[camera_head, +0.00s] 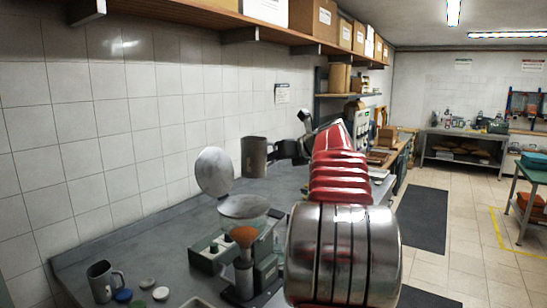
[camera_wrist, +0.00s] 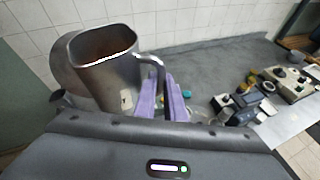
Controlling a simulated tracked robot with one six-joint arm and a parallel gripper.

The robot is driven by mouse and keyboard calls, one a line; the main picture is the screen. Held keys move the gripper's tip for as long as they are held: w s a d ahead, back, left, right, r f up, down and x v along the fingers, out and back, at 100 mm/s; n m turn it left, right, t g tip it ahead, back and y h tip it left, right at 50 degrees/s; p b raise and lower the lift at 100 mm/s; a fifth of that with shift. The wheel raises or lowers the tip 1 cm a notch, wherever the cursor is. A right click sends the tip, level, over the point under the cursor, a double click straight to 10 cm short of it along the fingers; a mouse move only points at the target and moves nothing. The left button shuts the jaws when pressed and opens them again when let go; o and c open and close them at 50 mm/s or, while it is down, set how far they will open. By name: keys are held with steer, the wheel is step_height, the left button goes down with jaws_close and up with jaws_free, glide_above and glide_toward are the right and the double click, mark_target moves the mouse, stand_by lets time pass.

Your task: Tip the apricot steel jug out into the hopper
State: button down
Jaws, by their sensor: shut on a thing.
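A steel jug (camera_head: 254,158) hangs upright above the bench, held by my gripper (camera_head: 275,152) from its right. In the wrist view the jug (camera_wrist: 105,80) has its open mouth up and looks brownish inside. The purple fingers of my gripper (camera_wrist: 165,100) are shut on its handle at the right. A pale, wide hopper-like bowl (camera_head: 244,206) stands below the jug, with a round grey disc (camera_head: 213,171) upright at its left. Whether the disc is its lid, I cannot tell.
A second steel jug (camera_head: 103,282) stands at the bench's front left, beside several small lids (camera_head: 161,293). A green-grey box with knobs (camera_head: 208,253) sits near the bowl. A shelf with boxes (camera_head: 265,10) runs along the tiled wall above. The bench's back left is clear.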

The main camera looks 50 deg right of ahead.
mark_target(264, 149)
steer(key=shift+s+d, duration=0.15)
steer(key=n+h, duration=0.1)
steer(key=d+f+n+t+h, duration=0.1)
steer(key=n, duration=0.1)
steer(key=n+h, duration=0.1)
steer(key=shift+d+f+n+t, duration=0.15)
steer(key=shift+d+n+t, duration=0.1)
steer(key=shift+n+t, duration=0.15)
stand_by(0.9)
steer(key=shift+a+n+t, duration=0.1)
steer(key=shift+n+t, duration=0.3)
steer(key=shift+n, duration=0.1)
steer(key=shift+s+a+r+n+t+y, duration=0.1)
steer(key=shift+a+r+n+t+y, duration=0.15)
steer(key=shift+a+r+n+t, duration=1.45)
steer(key=shift+s+a+f+n+t+y, duration=0.15)
steer(key=shift+a+n+t, duration=0.5)
steer(key=shift+n, duration=2.4)
steer(key=shift+s+a+r+n+t+y, duration=0.1)
steer(key=shift+a+r+n+t+y, duration=0.2)
steer(key=shift+a+r+n+t, duration=1.1)
steer(key=shift+s+a+f+n+y, duration=0.15)
steer(key=shift+a+n+y, duration=0.35)
steer(key=shift+n, duration=0.6)
steer(key=shift+w+a+f+n+y, duration=0.1)
steer(key=shift+a+n+y, duration=0.4)
steer(key=shift+n, duration=0.55)
steer(key=shift+s+a+f+n+y, duration=0.15)
steer(key=shift+a+n+y, duration=0.3)
steer(key=shift+n, duration=0.65)
